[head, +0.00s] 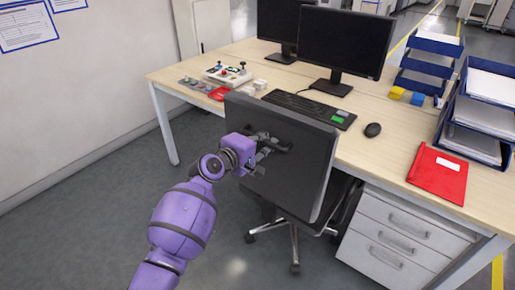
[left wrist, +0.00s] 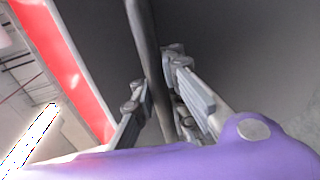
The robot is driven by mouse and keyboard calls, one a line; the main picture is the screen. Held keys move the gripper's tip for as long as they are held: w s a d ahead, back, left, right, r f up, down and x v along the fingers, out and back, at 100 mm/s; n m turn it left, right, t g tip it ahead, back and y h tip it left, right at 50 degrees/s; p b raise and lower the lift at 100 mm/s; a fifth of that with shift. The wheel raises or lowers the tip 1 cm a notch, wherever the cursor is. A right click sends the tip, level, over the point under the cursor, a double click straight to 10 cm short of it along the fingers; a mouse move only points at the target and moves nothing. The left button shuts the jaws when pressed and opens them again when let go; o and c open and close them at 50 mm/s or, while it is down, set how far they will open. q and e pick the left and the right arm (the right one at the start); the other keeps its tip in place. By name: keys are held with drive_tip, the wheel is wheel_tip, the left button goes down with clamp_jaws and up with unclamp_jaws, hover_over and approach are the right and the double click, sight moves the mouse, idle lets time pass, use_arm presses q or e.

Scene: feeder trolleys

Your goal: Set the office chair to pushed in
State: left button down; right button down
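The office chair (head: 312,172) stands at the desk's front edge, left of the drawer unit, its dark backrest towards me. The backrest hides part of the desk edge. Its seat is mostly hidden; part of its wheeled base (head: 293,240) shows below. My left gripper (head: 272,153) is at the rear of the backrest. In the left wrist view, the two fingers of my left gripper (left wrist: 158,78) lie close on both sides of a dark bar (left wrist: 143,32) on the chair and look shut on it. My right gripper is not in view.
The desk (head: 270,75) holds monitors, a keyboard (head: 295,105), a mouse (head: 373,130), a control box (head: 228,75), a red folder (head: 438,175) and blue trays (head: 480,115). A white drawer unit (head: 400,232) stands right of the chair. The floor at left is clear.

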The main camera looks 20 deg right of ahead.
use_arm(q)
drive_tip(key=shift+w+d+r, duration=0.35)
drive_tip(key=shift+d+r, duration=0.05)
drive_tip(key=shift+r, duration=0.05)
drive_tip(key=c, duration=2)
unclamp_jaws()
drive_tip(key=shift+a+r, duration=0.1)
drive_tip(key=shift+s, duration=0.1)
drive_tip(key=shift+a+f, duration=0.1)
drive_tip(key=shift+f, duration=0.25)
drive_tip(key=v, duration=1.2)
drive_tip(key=shift+r, duration=0.1)
